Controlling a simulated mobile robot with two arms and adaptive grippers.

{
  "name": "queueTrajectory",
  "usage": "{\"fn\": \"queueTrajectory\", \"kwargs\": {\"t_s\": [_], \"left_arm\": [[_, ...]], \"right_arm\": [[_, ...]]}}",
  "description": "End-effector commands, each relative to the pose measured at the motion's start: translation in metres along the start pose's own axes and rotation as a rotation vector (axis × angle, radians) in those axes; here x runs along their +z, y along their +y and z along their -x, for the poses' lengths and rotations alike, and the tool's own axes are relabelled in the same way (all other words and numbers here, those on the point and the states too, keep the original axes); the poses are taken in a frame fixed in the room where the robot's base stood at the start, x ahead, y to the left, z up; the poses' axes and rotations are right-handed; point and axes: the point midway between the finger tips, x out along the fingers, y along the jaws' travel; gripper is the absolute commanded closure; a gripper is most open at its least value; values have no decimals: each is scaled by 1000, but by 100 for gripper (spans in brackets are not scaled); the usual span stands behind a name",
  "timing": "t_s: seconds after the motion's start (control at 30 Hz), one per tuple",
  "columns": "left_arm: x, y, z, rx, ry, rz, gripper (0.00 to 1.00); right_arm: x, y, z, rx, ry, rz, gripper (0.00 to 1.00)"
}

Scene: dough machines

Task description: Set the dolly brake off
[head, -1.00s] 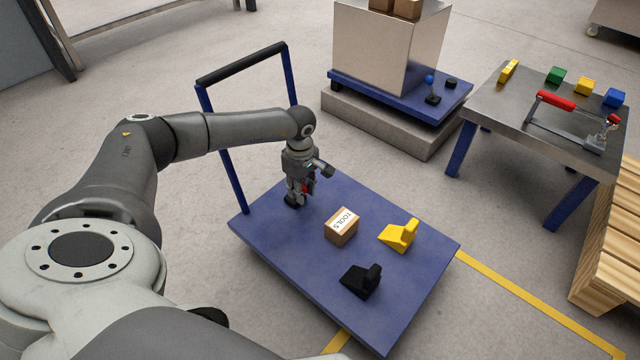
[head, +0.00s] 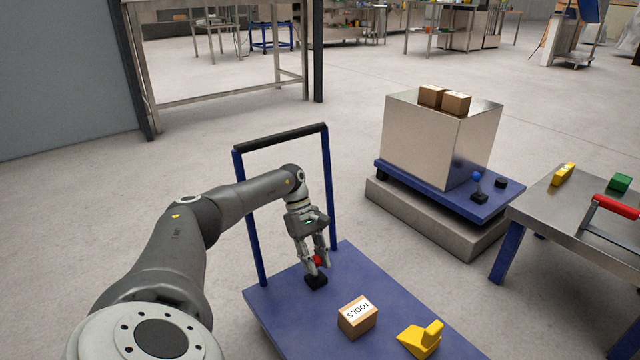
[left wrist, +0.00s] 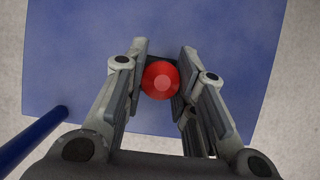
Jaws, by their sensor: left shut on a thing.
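The near blue dolly (head: 290,318) has a black handle bar on blue posts. Near its handle end stands a brake lever with a black base (head: 316,282) and a red knob (head: 319,262). My left gripper (head: 317,261) points down over the base, shut on the red knob. In the left wrist view the red knob (left wrist: 160,80) sits between the two fingers, above the blue deck (left wrist: 75,60). The lever's shaft is mostly hidden. My right gripper is not in view.
A cardboard TOOLS box (head: 358,317) and a yellow wedge (head: 421,340) lie on the deck. Another blue dolly (head: 440,195) carries a metal block (head: 425,140) and a blue-knobbed lever (head: 478,186), atop a grey plinth (head: 425,222). A metal table (head: 560,205) stands right.

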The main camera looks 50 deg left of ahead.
Motion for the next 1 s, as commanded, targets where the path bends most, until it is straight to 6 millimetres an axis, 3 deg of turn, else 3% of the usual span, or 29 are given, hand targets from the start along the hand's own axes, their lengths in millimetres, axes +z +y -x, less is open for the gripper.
{"fn": "queueTrajectory", "kwargs": {"t_s": [0.5,0.53,0.7,1.0], "left_arm": [[-2,0,1,-2,-13,0,100],[-2,0,1,-2,-13,0,72],[-2,0,1,-2,-12,0,51],[-2,0,1,-2,-10,0,51]], "right_arm": [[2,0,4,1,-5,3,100],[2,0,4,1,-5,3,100],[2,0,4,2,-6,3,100],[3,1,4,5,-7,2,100]]}}
